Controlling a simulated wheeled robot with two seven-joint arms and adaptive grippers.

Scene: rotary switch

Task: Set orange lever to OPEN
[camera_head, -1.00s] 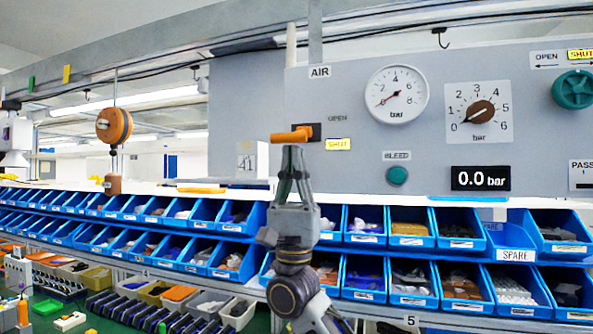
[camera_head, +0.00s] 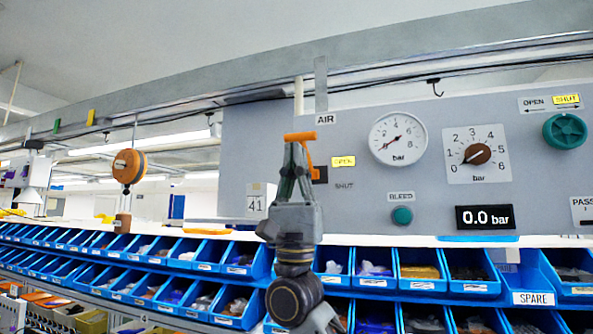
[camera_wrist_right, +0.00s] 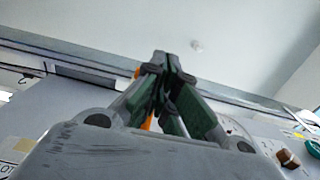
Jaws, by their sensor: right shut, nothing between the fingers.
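The orange lever (camera_head: 311,158) is on the grey panel beneath the AIR label. It now points up from its dark mount (camera_head: 320,174), with its crosswise end at the top. The OPEN plate (camera_head: 343,161) beside it is lit yellow; the SHUT plate (camera_head: 344,185) is grey. My right gripper (camera_head: 295,150) is shut and empty, pointing up just under the lever's end. I cannot tell whether it touches. In the right wrist view, its fingertips (camera_wrist_right: 166,62) are together, with bits of the orange lever (camera_wrist_right: 149,119) behind them. My left gripper is out of view.
The panel also holds a round gauge (camera_head: 398,138), a brown dial (camera_head: 477,154), a green BLEED button (camera_head: 402,215), a 0.0 bar display (camera_head: 485,218) and a green knob (camera_head: 565,131). Blue bins (camera_head: 420,272) line the shelf below. An orange reel (camera_head: 128,166) hangs at left.

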